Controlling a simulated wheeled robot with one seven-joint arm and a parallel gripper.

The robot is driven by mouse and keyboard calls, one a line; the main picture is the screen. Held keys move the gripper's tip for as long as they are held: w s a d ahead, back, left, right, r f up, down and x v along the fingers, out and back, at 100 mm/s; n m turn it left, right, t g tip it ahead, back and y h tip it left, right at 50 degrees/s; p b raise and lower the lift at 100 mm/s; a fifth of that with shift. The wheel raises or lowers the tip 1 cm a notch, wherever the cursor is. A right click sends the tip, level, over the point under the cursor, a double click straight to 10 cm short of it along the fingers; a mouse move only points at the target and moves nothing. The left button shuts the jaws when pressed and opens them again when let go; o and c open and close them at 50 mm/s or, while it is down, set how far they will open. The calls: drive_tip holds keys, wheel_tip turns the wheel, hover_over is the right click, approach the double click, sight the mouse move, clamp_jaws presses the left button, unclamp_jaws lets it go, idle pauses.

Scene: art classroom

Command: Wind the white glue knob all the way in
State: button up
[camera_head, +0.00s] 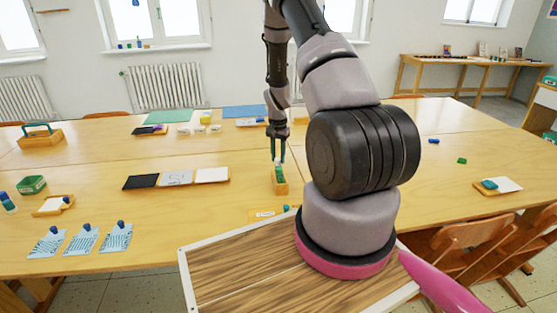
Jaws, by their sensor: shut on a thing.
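My gripper (278,157) points straight down over the middle of the table, with its thin teal fingers close together. The white glue knob is too small and too covered by the fingers to make out clearly. How far the knob is wound in cannot be seen.
A tray with black, grey and white pads (177,179) lies left of the holder. A small wooden plate (266,213) lies in front. Blue patterned cards (82,240) with dark blue knobs are at the front left. My arm covers the table to the right of the holder.

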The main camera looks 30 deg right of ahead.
drive_tip(key=n, duration=0.5)
drive_tip(key=shift+n, duration=0.3)
drive_tip(key=n, duration=0.5)
drive_tip(key=shift+n, duration=0.4)
drive_tip(key=o, duration=1.4)
drive_tip(key=shift+o, duration=0.2)
drive_tip(key=m, duration=0.5)
drive_tip(key=shift+a, duration=0.1)
drive_tip(key=m, duration=0.6)
drive_tip(key=shift+m, duration=0.3)
